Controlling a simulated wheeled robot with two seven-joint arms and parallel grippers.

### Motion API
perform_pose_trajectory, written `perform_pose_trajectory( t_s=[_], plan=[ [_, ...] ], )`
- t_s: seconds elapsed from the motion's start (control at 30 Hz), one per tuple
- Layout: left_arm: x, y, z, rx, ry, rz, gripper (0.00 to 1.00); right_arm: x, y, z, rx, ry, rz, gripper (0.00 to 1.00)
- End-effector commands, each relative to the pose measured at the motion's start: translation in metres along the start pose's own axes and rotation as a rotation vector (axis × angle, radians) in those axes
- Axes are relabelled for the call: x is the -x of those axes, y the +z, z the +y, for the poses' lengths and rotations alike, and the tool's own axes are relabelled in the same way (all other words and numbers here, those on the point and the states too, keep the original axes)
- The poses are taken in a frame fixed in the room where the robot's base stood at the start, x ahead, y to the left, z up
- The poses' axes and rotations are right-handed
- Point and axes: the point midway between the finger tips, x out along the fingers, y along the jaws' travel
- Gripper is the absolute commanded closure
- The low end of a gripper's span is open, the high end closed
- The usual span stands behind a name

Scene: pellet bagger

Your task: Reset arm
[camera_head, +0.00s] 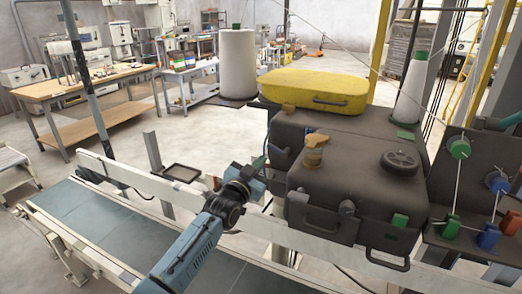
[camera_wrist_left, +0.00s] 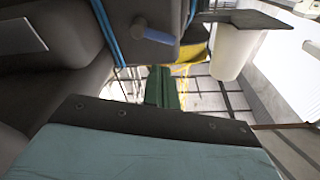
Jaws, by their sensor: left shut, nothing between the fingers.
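My left arm comes in from the lower part of the head view, over the conveyor. Its left gripper (camera_head: 262,166) is close to the left side of the dark bagger machine (camera_head: 355,190), its fingertips partly hard to make out. In the left wrist view the green fingers (camera_wrist_left: 161,86) are together with nothing between them. Dark machine housing fills the upper left of that view, with a blue strap or tube and a blue knob (camera_wrist_left: 153,35) on it. Whether the gripper touches the machine I cannot tell. My right gripper is in neither view.
A conveyor (camera_head: 85,215) with a pale side rail runs below my arm. A yellow cover (camera_head: 315,88) lies on the machine, a white thread cone (camera_head: 237,62) behind it. Coloured tension knobs (camera_head: 460,148) are at right. Workbenches (camera_head: 80,90) stand back left, with open floor between.

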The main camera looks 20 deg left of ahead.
Motion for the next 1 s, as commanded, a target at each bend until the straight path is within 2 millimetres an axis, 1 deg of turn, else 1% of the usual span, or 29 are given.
perform_pose_trajectory(
  t_s=[0.03, 0.17, 0.57, 0.67, 0.77, 0.87, 0.9, 0.97, 1.0],
  plan=[
    [0.003, -0.001, 0.001, 0.0, 0.002, 0.0, 1.0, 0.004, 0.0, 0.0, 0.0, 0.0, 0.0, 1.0],
    [0.006, 0.0, 0.002, 0.001, 0.004, 0.001, 1.0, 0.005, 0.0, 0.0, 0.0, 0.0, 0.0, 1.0],
    [0.007, 0.001, 0.002, 0.0, 0.004, 0.001, 1.0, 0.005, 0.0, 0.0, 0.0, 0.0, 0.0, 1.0],
    [0.009, 0.009, 0.005, 0.003, 0.007, -0.013, 1.0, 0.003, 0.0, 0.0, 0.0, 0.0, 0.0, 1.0],
    [0.02, 0.042, 0.015, 0.012, 0.017, -0.07, 1.0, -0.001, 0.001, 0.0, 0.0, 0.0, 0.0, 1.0],
    [0.043, 0.098, 0.032, 0.028, 0.036, -0.172, 1.0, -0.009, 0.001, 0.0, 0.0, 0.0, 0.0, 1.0],
    [0.056, 0.125, 0.04, 0.037, 0.045, -0.222, 1.0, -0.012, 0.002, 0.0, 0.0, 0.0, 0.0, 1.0],
    [0.077, 0.165, 0.053, 0.048, 0.058, -0.298, 1.0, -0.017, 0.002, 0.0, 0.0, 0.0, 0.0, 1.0],
    [0.093, 0.19, 0.062, 0.055, 0.067, -0.349, 1.0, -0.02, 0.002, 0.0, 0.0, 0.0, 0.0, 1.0]
  ],
)
